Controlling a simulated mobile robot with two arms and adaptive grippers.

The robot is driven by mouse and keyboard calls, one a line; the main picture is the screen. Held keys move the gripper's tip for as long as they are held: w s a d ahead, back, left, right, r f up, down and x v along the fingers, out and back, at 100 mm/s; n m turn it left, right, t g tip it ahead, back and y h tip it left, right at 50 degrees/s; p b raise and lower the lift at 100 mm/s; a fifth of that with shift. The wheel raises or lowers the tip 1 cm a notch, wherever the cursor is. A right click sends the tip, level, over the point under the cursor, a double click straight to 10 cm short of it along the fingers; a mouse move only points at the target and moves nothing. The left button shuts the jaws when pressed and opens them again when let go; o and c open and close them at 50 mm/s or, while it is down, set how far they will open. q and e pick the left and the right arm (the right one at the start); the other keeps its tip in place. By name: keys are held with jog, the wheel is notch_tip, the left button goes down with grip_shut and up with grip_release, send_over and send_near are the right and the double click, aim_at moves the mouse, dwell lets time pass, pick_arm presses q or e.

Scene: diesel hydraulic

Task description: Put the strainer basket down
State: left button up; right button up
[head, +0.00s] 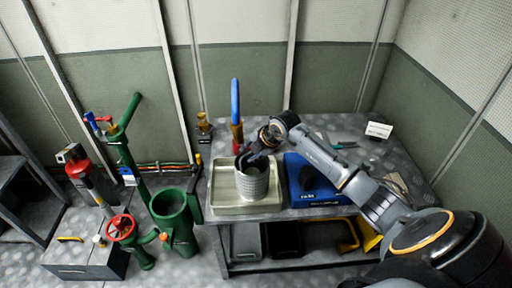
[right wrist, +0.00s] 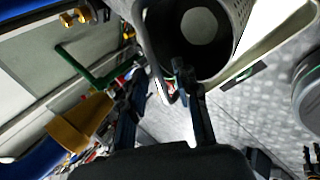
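The strainer basket (head: 254,184) is a grey ribbed cylinder with an open top, upright within the outline of the shallow metal tray (head: 222,190). It seems to rest in the tray, but its base contact is unclear. In the right wrist view, the dark hollow inside of the basket (right wrist: 207,38) and its grey loop handle (right wrist: 150,48) show. My right gripper (head: 250,160) is at the basket's rim. Its fingers (right wrist: 160,75) are spread apart, with the handle between them and close to the right-hand finger. My left gripper is not in view.
A blue case (head: 306,181) stands right of the tray. A white card (head: 379,130) is at the back right. Green pipework (head: 125,150) stands left of the table.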

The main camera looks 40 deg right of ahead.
jog(key=v, duration=1.1)
jog(key=shift+s+b, duration=0.25)
jog(key=shift+b, duration=0.15)
jog(key=shift+d+r, duration=0.1)
jog(key=shift+r, duration=0.05)
